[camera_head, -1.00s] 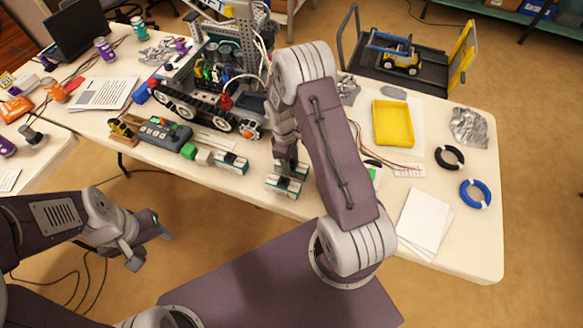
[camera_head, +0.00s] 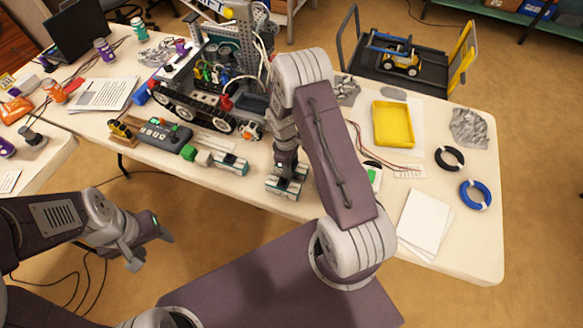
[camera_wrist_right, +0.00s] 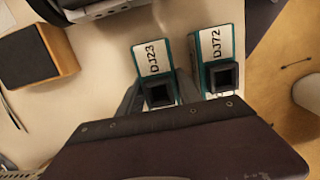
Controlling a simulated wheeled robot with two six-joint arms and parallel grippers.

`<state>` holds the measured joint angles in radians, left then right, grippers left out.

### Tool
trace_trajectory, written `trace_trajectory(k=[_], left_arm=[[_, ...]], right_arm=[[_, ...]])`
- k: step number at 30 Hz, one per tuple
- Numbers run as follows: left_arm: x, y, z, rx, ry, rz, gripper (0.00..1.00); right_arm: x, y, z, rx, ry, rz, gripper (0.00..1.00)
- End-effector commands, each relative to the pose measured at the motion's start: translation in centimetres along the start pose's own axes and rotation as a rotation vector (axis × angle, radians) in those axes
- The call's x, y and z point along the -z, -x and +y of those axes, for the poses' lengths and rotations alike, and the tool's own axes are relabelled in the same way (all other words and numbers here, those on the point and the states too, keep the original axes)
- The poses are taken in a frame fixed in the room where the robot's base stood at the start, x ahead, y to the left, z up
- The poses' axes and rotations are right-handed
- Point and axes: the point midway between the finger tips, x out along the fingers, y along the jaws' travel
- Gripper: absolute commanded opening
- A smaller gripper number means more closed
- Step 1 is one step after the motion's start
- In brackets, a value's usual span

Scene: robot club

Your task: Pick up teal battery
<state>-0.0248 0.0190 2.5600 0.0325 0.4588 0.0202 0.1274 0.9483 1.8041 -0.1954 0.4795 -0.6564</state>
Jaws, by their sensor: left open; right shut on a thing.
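Two teal batteries with white labels lie side by side near the table's front edge. In the right wrist view one reads DJ23 (camera_wrist_right: 153,58) and the other DJ72 (camera_wrist_right: 216,43); both have a dark square end. My right gripper (camera_wrist_right: 158,94) has its grey fingers on either side of the DJ23 battery and is shut on it. In the head view my right gripper (camera_head: 287,170) is low over the pair and partly hides them. Another teal battery (camera_head: 233,164) lies further left. My left gripper (camera_head: 150,240) is open and empty, off the table's front edge.
A yellow tray (camera_head: 393,124), black ring (camera_head: 449,158), blue ring (camera_head: 475,195) and white paper (camera_head: 424,222) lie to the right.

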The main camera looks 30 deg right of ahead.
Motion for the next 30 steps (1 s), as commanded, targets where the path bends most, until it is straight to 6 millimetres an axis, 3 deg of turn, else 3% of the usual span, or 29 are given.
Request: trace_trajectory(k=[6, 12, 22, 23, 27, 30], left_arm=[[0.0, 0.3, 0.0, 0.000, 0.000, 0.000, 0.54], [0.0, 0.4, 0.0, 0.000, 0.000, 0.000, 0.54], [0.0, 0.4, 0.0, 0.000, 0.000, 0.000, 0.54], [0.0, 0.4, 0.0, 0.000, 0.000, 0.000, 0.54], [0.0, 0.4, 0.0, 0.000, 0.000, 0.000, 0.54], [0.0, 0.4, 0.0, 0.000, 0.000, 0.000, 0.54]], right_arm=[[-0.5, 5.0, 0.1, -0.005, -0.001, 0.006, 0.00], [-0.9, 8.5, 0.1, -0.003, -0.001, 0.004, 0.00], [-1.1, 9.4, 0.0, -0.001, 0.000, 0.002, 0.00], [-1.1, 9.4, 0.0, -0.001, 0.000, 0.002, 0.39], [-1.1, 9.4, 0.0, -0.001, 0.000, 0.002, 0.00], [-1.1, 9.4, 0.0, -0.001, -0.002, 0.002, 0.00]])
